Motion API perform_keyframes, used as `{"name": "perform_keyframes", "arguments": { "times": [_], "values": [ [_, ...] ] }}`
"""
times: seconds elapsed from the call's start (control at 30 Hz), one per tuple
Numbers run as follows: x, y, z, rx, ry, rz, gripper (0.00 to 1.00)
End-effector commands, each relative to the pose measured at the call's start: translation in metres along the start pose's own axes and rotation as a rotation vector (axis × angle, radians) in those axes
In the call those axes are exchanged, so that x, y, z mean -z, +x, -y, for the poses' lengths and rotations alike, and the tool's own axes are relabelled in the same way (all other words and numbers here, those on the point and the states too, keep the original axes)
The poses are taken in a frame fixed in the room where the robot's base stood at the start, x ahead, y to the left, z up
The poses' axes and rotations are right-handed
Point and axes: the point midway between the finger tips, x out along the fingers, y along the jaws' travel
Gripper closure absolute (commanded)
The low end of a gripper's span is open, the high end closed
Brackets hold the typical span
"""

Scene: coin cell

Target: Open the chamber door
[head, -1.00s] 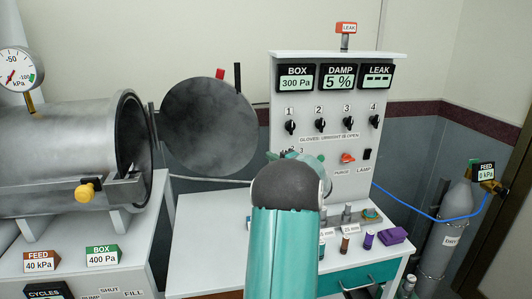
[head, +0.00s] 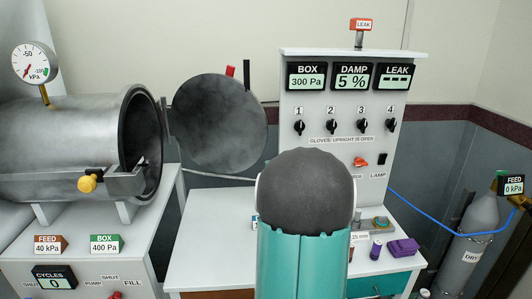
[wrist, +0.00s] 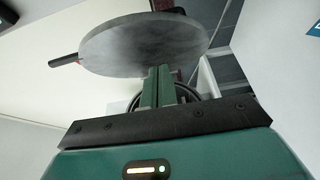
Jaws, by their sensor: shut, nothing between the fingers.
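The chamber (head: 60,150) is a grey metal cylinder lying on its side at the left of the head view. Its round grey door (head: 220,122) stands swung wide open to the right of the dark chamber mouth (head: 140,140). A red handle and a black handle stick up at the door's top edge. In the wrist view the door (wrist: 145,45) is a tilted disc just beyond my fingertips. My gripper (wrist: 158,72) is shut and empty there; I cannot tell whether it touches the door. In the head view my own arm hides the gripper.
A panel (head: 340,110) with displays and knobs stands behind a white bench (head: 215,240). A purple item (head: 400,247) lies on the bench's right side. A gas cylinder (head: 470,235) stands at the far right.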

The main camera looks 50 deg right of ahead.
Motion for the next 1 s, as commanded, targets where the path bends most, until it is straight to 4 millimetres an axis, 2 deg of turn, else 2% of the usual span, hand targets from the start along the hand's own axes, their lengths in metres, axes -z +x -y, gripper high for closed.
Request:
{"name": "perform_keyframes", "arguments": {
  "times": [0.4,0.5,0.7,1.0],
  "values": [
    [0.0,0.083,-0.001,-0.003,0.0,-0.002,1.0],
    [-0.015,0.094,-0.001,-0.003,-0.001,0.002,1.0],
    [-0.029,0.107,-0.002,-0.004,-0.001,0.0,1.0],
    [-0.032,0.108,-0.002,-0.003,-0.001,0.0,1.0]
  ]
}}
